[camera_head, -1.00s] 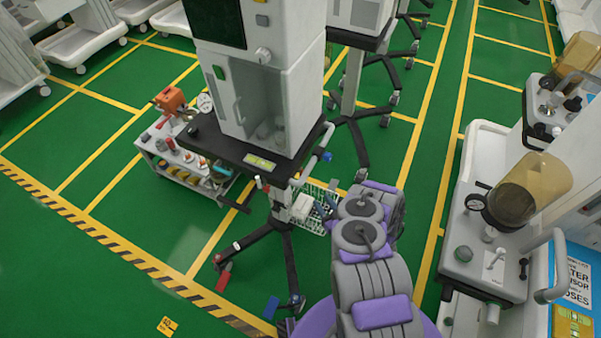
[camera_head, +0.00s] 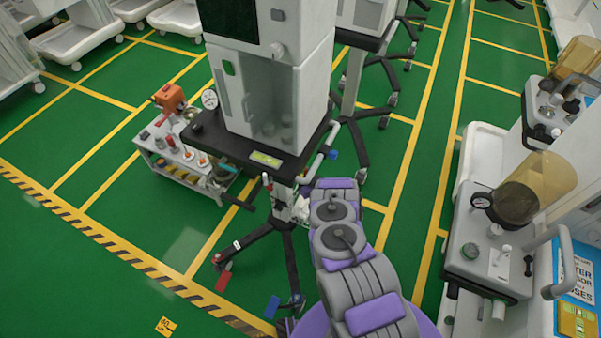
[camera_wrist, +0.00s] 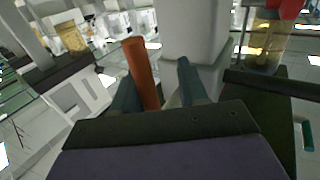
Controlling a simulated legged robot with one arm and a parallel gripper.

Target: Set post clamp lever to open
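In the wrist view my gripper (camera_wrist: 158,88) has its two teal fingers apart. A red-orange rod (camera_wrist: 141,72), which looks like the clamp lever, stands between them, close to the left finger. I cannot tell whether it touches that finger. A wide pale grey body (camera_wrist: 196,30) rises behind the fingers. In the head view the anaesthesia cart (camera_head: 262,160) has a black shelf on a post (camera_head: 283,205). My arm reaches to the right side of this post below the shelf. My fingers and the clamp lever are hidden there by my arm and the cart.
A low trolley (camera_head: 160,157) with an orange item and small parts stands left of the cart. Black cart legs with red and blue pedals (camera_head: 222,281) spread on the floor. Another machine (camera_head: 487,265) stands at the right. Green floor is free at the lower left.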

